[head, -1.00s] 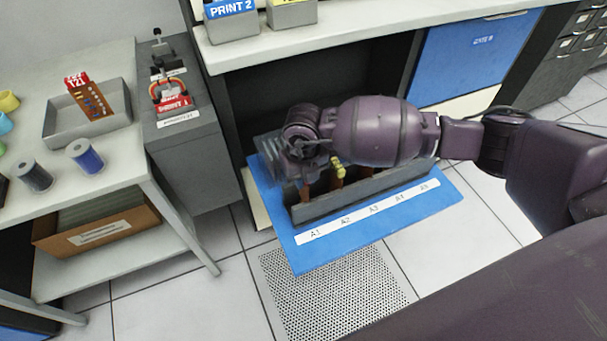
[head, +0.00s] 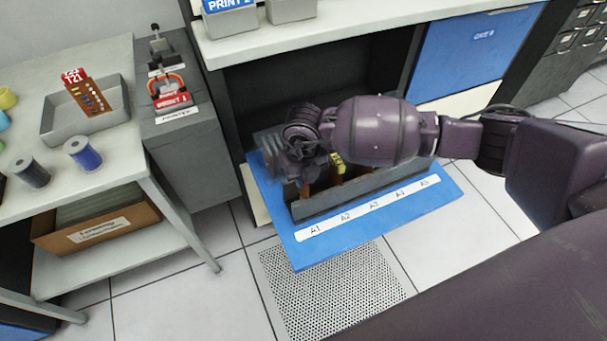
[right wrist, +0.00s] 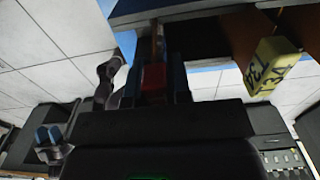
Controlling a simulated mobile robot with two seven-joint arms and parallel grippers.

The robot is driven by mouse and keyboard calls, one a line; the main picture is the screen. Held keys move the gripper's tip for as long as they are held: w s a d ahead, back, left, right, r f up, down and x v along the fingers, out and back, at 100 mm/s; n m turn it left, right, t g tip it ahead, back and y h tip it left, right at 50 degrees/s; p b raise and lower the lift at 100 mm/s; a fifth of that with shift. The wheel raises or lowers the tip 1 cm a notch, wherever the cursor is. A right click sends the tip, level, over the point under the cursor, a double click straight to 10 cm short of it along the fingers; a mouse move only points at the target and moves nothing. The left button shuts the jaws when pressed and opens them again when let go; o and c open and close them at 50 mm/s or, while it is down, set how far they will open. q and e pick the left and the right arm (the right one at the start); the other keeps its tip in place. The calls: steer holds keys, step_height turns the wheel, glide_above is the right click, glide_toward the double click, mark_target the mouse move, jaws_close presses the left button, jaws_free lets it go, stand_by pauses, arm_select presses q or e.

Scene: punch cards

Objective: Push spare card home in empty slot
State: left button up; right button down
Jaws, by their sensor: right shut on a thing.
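My right gripper (head: 303,170) is over the left end of a grey card rack (head: 365,195), near the A1 label. In the right wrist view the gripper (right wrist: 155,88) is shut on a card with a red part (right wrist: 154,76), which runs up toward the rack. The held card is mostly hidden by the hand in the head view, so I cannot tell how deep it sits. Another card with a yellow tag (head: 338,162) stands in the rack just right of the gripper; its tag (right wrist: 272,66) is close beside it in the wrist view.
The rack stands on a blue pull-out shelf (head: 290,250) with labels A1 to A5. A grey tray (head: 62,130) on the left table holds a card with a red tag (head: 88,95). Spools (head: 83,153) stand nearby. A counter (head: 360,35) overhangs behind the arm.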

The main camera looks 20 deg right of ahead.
arm_select(q)
steer(key=shift+s+f, duration=0.1)
steer(key=shift+f, duration=0.05)
arm_select(e)
steer(key=shift+f, duration=0.6)
steer(key=c, duration=1)
jaws_free()
steer(key=shift+r, duration=0.4)
step_height(320, 180, up, 5)
steer(key=shift+w+f+p, duration=0.1)
steer(key=shift+p, duration=0.7)
step_height(320, 180, up, 4)
steer(key=shift+f+p, duration=0.1)
steer(key=shift+p, duration=0.35)
steer(key=shift+r, duration=0.75)
arm_select(q)
steer(key=r, duration=0.3)
steer(key=shift+w+d+r, duration=0.15)
steer(key=shift+w, duration=0.25)
